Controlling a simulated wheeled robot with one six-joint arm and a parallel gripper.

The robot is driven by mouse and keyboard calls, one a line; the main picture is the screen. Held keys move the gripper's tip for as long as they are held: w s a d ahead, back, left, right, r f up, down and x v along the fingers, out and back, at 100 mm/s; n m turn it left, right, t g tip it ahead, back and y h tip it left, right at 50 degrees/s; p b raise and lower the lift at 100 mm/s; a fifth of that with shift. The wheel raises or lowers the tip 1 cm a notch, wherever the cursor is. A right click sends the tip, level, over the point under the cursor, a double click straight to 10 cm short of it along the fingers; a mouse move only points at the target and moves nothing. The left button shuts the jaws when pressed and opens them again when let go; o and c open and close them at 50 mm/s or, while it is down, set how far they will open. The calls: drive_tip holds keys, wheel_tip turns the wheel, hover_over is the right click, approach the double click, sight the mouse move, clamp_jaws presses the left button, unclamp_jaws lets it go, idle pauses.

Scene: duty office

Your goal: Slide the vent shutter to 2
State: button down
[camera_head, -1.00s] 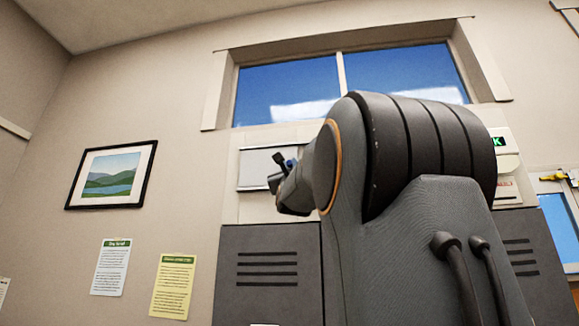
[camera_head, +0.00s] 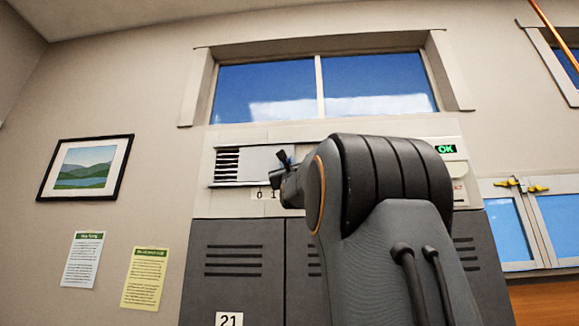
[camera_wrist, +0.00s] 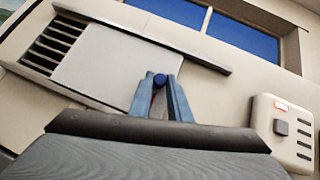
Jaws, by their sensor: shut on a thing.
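The vent shutter (camera_head: 251,163) is a pale flat plate in a rail on the wall panel under the window. Dark vent slots (camera_head: 227,164) show to its left. In the wrist view the shutter (camera_wrist: 105,65) sits between its rails, with the open slots (camera_wrist: 52,45) at left. My gripper (camera_head: 284,160) is at the shutter's right end. In the wrist view my gripper (camera_wrist: 160,92) has its blue-grey fingers shut on a dark blue round knob (camera_wrist: 159,80). The marks 0 and 1 (camera_head: 266,194) show below the rail; any further marks are hidden behind my arm.
A box with a green OK display (camera_head: 446,149) is on the wall at right; a pale box (camera_wrist: 284,130) shows in the wrist view. Grey lockers (camera_head: 235,265) stand below the vent. The window (camera_head: 320,88) is above.

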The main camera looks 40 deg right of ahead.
drive_tip(key=c, duration=1.7)
unclamp_jaws()
drive_tip(key=shift+o, duration=0.2)
drive_tip(key=shift+f, duration=0.15)
drive_tip(key=b+v, duration=0.5)
drive_tip(key=v, duration=0.2)
drive_tip(key=shift+s+f, duration=0.2)
drive_tip(key=shift+s+a, duration=0.1)
